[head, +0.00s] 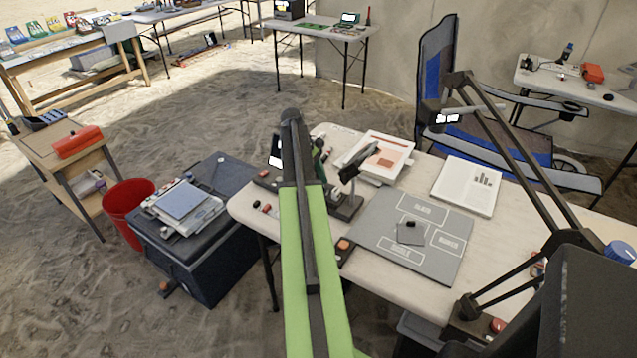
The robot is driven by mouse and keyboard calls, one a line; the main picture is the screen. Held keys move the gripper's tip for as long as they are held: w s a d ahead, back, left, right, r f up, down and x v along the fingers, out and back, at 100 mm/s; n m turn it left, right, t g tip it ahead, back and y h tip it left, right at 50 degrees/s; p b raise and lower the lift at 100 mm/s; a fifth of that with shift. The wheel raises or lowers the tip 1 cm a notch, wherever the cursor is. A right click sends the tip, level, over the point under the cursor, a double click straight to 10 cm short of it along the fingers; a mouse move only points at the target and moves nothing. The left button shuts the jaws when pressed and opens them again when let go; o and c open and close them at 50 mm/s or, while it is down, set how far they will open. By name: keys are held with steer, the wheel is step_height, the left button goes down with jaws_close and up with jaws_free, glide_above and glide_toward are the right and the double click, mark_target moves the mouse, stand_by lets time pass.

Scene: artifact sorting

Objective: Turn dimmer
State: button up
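No control can be told for certain as the dimmer. A desk lamp with a dark jointed arm (520,155) and a lit head (446,117) stands at the table's right side. A red knob or button (497,325) shows by its base. A small dark block with an orange top (343,246) lies at the table's front edge, beside my green arm. A blue knob-like part (620,252) shows at the right edge. My arm rises through the middle of the view. My gripper cannot be made out.
A blue folding chair (433,80) stands behind. A dark chest (215,255) and red bucket (128,205) stand left. Sand (75,290) is open at lower left.

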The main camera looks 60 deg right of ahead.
steer(key=p+v, duration=1.5)
steer(key=v, duration=0.2)
steer(key=shift+p, duration=0.4)
steer(key=shift+w+r, duration=0.1)
